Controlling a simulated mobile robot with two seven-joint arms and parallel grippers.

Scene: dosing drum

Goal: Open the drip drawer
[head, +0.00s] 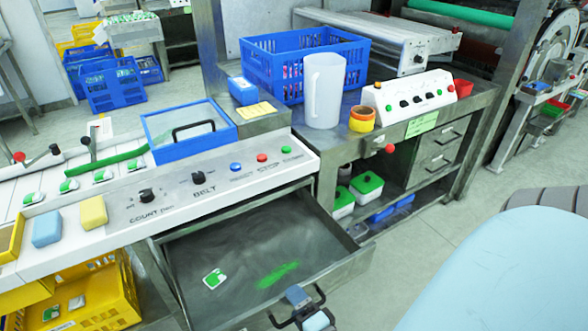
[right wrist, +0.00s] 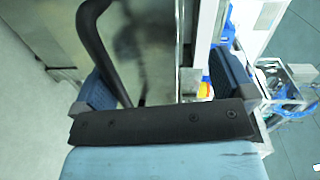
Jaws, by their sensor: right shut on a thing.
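The drip drawer (head: 255,250) stands pulled out below the control panel. Its grey inside shows a green smear (head: 278,274) and a white-and-green packet (head: 214,278). Its black bar handle (head: 284,321) is on the front face, at the bottom of the head view. My right gripper (head: 307,306) is shut on this handle. In the right wrist view the black handle (right wrist: 92,35) runs between the two dark blue fingers of the gripper (right wrist: 165,85). The exact contact is partly hidden. My left gripper is not in view.
The white control panel (head: 165,200) with knobs and buttons lies above the drawer. A yellow crate (head: 110,300) stands low at the left. A metal bench with drawers (head: 440,150) and a shelf stands right of the drip drawer. Open floor (head: 425,240) lies to the right.

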